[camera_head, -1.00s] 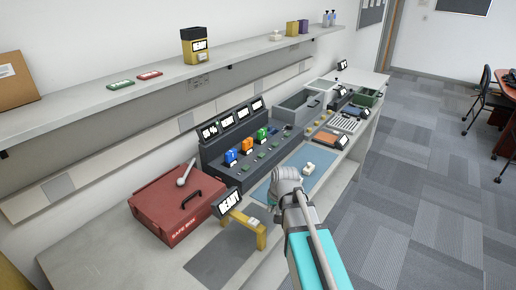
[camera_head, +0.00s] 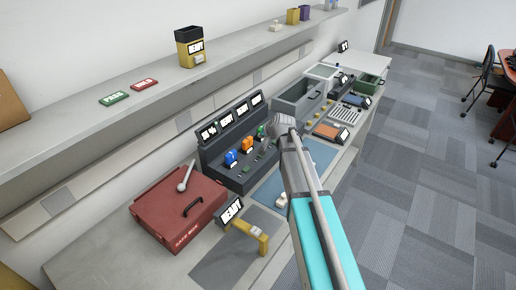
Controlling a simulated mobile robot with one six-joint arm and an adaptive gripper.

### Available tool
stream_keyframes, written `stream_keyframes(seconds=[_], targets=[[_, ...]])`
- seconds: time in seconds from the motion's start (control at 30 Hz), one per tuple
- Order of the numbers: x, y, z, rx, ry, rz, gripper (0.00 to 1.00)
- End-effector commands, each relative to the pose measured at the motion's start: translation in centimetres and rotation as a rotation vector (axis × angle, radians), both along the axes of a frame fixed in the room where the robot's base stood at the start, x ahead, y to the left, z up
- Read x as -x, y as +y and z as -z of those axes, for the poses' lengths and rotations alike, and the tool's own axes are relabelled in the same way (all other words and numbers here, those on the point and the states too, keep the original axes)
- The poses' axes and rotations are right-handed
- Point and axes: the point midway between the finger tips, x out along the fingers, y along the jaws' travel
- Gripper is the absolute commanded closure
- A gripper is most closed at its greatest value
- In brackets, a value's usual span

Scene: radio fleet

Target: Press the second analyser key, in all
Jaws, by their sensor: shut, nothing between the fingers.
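No label in the head view marks the analyser, and I cannot tell its second key. A dark console (camera_head: 226,174) on the bench carries a row of small screens (camera_head: 241,113) and blue, orange and green handsets. A yellow stand (camera_head: 263,242) with a sign (camera_head: 230,211) reading READY stands nearer. Several small yellowish knobs or keys (camera_head: 319,115) sit right of the console. My gripper (camera_head: 279,124) is over the console's right end, beside the green handset (camera_head: 261,131). It is shut and empty; its fingertips are hard to make out, and contact cannot be judged.
A red box (camera_head: 178,215) lies at the bench's left. A grey bin (camera_head: 297,98), an orange device (camera_head: 326,131) and a green tray (camera_head: 371,80) stand toward the far end. A shelf (camera_head: 135,75) overhangs the back. The blue mat (camera_head: 318,152) is partly behind my arm.

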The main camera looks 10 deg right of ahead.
Motion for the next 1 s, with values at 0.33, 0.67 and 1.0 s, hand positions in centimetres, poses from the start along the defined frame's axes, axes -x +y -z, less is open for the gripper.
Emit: stream_keyframes(seconds=[0.33, 0.67, 1.0], targets=[[-0.8, 0.1, -0.7, -0.013, -0.019, 0.01, 1.0], [-0.8, 0.5, -0.5, -0.013, -0.019, 0.004, 1.0], [-0.8, 0.6, 1.4, -0.013, -0.019, 0.003, 1.0]])
